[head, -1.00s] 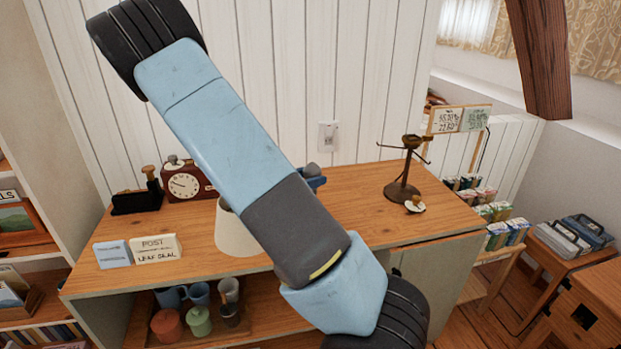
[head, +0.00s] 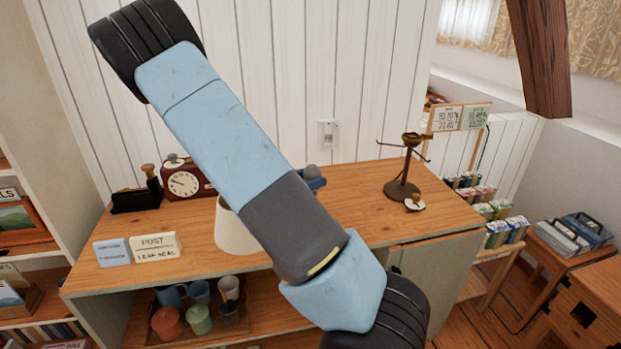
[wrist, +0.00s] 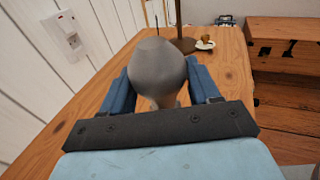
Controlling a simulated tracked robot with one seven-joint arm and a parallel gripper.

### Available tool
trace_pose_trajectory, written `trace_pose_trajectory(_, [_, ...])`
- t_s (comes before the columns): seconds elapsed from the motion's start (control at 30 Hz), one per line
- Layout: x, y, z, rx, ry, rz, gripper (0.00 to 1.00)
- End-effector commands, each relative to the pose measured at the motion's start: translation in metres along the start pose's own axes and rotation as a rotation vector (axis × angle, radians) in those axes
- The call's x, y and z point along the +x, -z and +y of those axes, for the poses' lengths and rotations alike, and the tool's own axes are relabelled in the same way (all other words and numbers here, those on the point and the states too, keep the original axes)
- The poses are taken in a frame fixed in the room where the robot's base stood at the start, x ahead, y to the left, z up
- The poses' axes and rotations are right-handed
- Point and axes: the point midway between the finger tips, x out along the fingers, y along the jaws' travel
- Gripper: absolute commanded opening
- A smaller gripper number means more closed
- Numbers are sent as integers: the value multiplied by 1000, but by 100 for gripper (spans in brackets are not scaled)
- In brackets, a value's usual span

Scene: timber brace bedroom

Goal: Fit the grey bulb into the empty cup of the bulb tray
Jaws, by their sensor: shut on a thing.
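The grey bulb (wrist: 157,72) sits between the two blue fingers of my gripper (wrist: 160,88) in the wrist view, its wide rounded part facing the camera. My gripper is shut on it. In the head view, a bit of the grey bulb (head: 312,171) and the blue gripper (head: 315,183) show past the right edge of my arm, over the back of the wooden counter. My arm hides much of the counter's middle. I cannot make out the bulb tray or its empty cup in either view.
The counter (head: 350,225) holds a dark metal stand (head: 402,185), a small white dish (head: 414,204), a cream shade-like object (head: 233,235), a clock (head: 184,183) and small signs (head: 155,246). A white plank wall (head: 270,70) rises behind. The counter's front right is clear.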

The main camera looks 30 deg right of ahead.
Motion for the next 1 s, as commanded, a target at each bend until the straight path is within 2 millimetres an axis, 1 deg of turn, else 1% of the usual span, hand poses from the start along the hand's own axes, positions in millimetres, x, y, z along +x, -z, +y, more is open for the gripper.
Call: trace_pose_trajectory(1.0, [2, 24, -1, -9, 0, 1, 26])
